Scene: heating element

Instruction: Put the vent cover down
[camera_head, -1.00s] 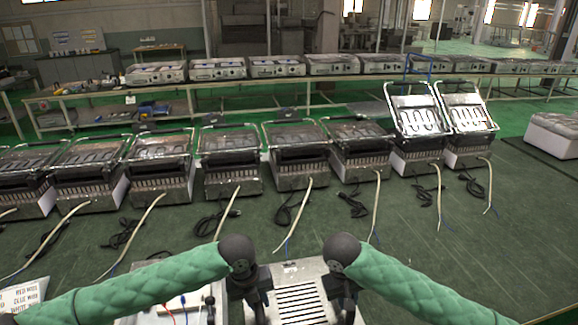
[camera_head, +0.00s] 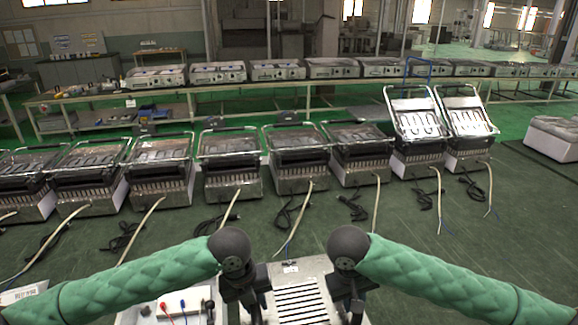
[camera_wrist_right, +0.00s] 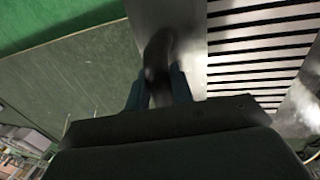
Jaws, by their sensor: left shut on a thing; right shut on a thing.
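The vent cover (camera_head: 300,283) is a flat silver metal plate with a row of dark slots, at the bottom middle of the head view. It lies between my two grippers, and its near end is cut off. My left gripper (camera_head: 251,306) is shut on its left side. My right gripper (camera_head: 348,306) is shut on its right side. In the right wrist view, the dark right fingers (camera_wrist_right: 160,85) close at the plate's edge, with the slotted cover (camera_wrist_right: 225,50) to the right. What lies directly under the cover is hidden.
A light tray (camera_head: 130,314) with a white box and red and blue leads sits left of my left gripper. Several metal heater units (camera_head: 298,158) stand in a row beyond, with loose cables on the green surface (camera_head: 440,265). Two units at the right have raised racks.

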